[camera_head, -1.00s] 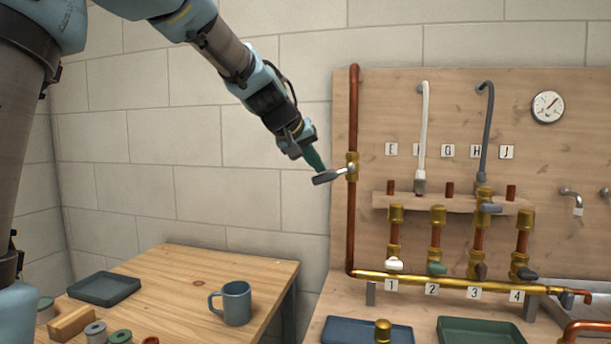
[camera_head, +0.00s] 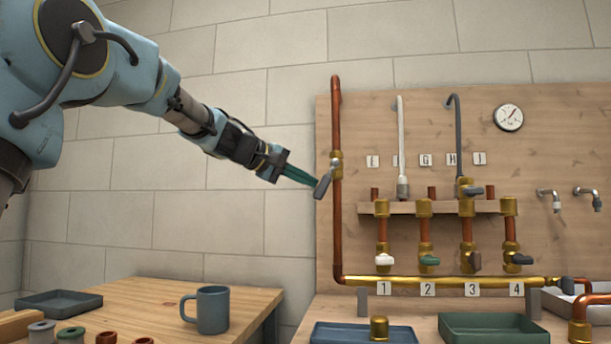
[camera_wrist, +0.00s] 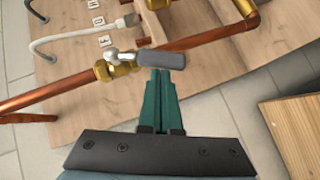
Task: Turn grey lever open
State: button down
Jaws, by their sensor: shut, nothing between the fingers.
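The grey lever (camera_head: 323,185) sits on a brass valve (camera_head: 336,160) on the tall copper pipe at the board's left edge. It slants steeply down and left from the valve. In the wrist view the lever (camera_wrist: 162,60) lies across the tips of my gripper, with the brass valve (camera_wrist: 115,66) at its left. My gripper (camera_head: 313,182) has green fingers, shut and empty, pointing right with the tips at the lever's left side. In the wrist view the fingertips (camera_wrist: 160,75) are right at the lever; I cannot tell whether they touch.
Numbered valves with white (camera_head: 384,259), green (camera_head: 429,260) and dark levers stand to the right. Another grey lever (camera_head: 473,190) is above them. A wooden table (camera_head: 245,292) with a blue mug (camera_head: 207,310) is at lower left. The wall left of the pipe is clear.

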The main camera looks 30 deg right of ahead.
aim_at(322, 191)
jog(key=f+n+h+b, duration=0.1)
jog(key=b, duration=0.2)
jog(key=s+d+f+n+h+b, duration=0.1)
jog(key=b, duration=0.3)
jog(key=shift+s+d+f+g+h+b, duration=0.1)
jog(key=shift+d+f+g+h+b, duration=0.05)
jog(key=shift+f+g+h+b, duration=0.2)
jog(key=shift+s+d+b, duration=0.25)
jog(key=shift+b, duration=0.45)
jog(key=shift+d, duration=0.1)
